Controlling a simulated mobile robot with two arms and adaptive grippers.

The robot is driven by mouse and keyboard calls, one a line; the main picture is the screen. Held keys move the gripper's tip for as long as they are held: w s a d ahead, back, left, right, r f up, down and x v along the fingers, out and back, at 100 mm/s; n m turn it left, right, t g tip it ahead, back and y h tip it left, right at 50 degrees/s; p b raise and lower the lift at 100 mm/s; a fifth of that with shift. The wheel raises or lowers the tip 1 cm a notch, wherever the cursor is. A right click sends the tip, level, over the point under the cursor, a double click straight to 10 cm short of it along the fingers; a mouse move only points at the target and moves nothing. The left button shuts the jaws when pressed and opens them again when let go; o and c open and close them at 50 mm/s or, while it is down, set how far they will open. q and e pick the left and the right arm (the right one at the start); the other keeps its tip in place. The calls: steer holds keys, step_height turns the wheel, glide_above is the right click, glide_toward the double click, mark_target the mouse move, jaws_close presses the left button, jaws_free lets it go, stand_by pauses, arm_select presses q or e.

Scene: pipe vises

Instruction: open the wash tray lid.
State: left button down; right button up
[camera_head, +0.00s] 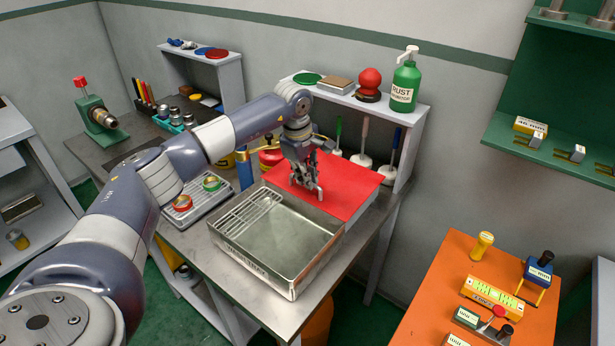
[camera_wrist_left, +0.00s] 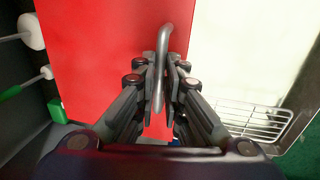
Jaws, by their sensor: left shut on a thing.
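The wash tray (camera_head: 275,241) is a metal box on the steel bench, with its near part uncovered and a wire rack (camera_head: 250,212) inside at the left. Its red lid (camera_head: 350,190) lies flat over the far part. My left gripper (camera_head: 313,188) reaches down over the lid's near edge. In the left wrist view the gripper (camera_wrist_left: 164,75) is shut on the lid's grey bar handle (camera_wrist_left: 163,40). The red lid (camera_wrist_left: 95,60) fills the left of that view. The tray's bright inside (camera_wrist_left: 232,50) shows at the right. My right gripper is in neither view.
A shelf (camera_head: 345,97) behind the tray carries a green bottle (camera_head: 405,82) and a red knob-shaped thing (camera_head: 370,82). Brushes (camera_head: 361,140) stand below it. A small tray with coloured rings (camera_head: 197,200) lies left of the wash tray. An orange table (camera_head: 440,285) stands at the right.

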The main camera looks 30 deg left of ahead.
arm_select(q)
steer(key=shift+s, duration=0.15)
steer(key=c, duration=1.7)
jaws_free()
steer(key=r, duration=0.4)
steer(key=s+r, duration=0.1)
steer(key=r, duration=0.2)
steer(key=s+r, duration=0.1)
steer(key=r, duration=0.3)
steer(key=shift+s+r, duration=0.1)
steer(key=shift+r, duration=0.25)
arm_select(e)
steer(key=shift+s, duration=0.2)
arm_select(q)
steer(key=shift+s+f, duration=0.1)
steer(key=shift+f, duration=0.05)
